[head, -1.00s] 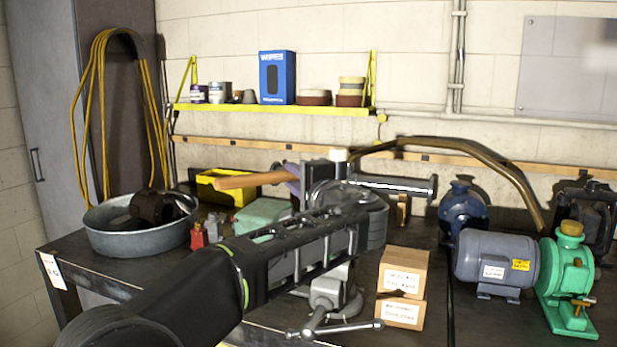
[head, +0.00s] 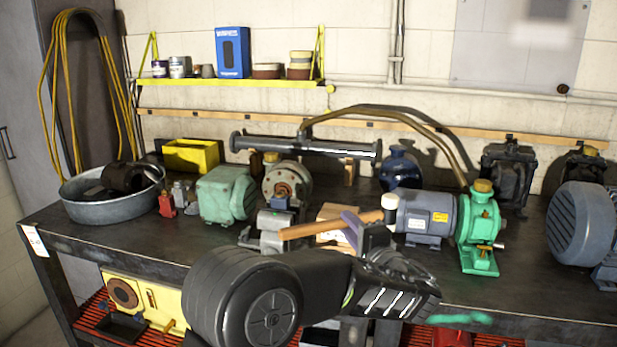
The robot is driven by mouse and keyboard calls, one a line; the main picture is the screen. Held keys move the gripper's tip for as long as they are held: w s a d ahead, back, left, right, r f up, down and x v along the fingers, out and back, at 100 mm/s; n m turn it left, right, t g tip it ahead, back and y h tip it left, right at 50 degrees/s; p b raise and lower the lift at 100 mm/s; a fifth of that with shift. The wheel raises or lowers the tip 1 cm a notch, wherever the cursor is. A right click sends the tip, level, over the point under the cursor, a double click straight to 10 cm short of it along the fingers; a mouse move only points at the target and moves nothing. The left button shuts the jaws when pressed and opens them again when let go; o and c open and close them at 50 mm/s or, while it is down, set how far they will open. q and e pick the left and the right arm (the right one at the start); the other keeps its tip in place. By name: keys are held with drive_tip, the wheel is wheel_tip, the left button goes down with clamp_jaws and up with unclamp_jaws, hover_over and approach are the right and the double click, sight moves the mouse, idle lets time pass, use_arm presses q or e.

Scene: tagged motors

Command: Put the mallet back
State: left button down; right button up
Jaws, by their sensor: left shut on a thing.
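The mallet (head: 315,229) has a wooden handle that points left and a pale-capped head (head: 390,202) at its right end. My left gripper (head: 361,228) is shut on the mallet's handle near the head. It holds the mallet in front of the bench top, and the mallet covers part of the cardboard boxes and the grey motor behind it. A purple part shows at the grip. The rest of the head is partly hidden by the gripper. My right gripper is not in view.
A grey motor (head: 425,215) and green pump (head: 480,225) stand close behind and right. A vise (head: 272,228) and cardboard boxes (head: 335,213) are behind the handle. A yellow panel (head: 160,305) is on the red lower shelf. The bench's front left top is clear.

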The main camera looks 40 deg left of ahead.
use_arm(q)
drive_tip(key=s+d+f+m+t+b, duration=0.1)
drive_tip(key=s+d+f, duration=0.1)
drive_tip(key=d+f, duration=0.7)
drive_tip(key=s+d+f+b, duration=0.15)
drive_tip(key=d+f, duration=0.35)
drive_tip(key=f, duration=0.7)
drive_tip(key=s+f+b, duration=0.2)
drive_tip(key=s+f, duration=0.7)
drive_tip(key=s, duration=0.2)
drive_tip(key=shift+d+h, duration=0.3)
drive_tip(key=shift+d, duration=0.15)
drive_tip(key=shift+d, duration=0.15)
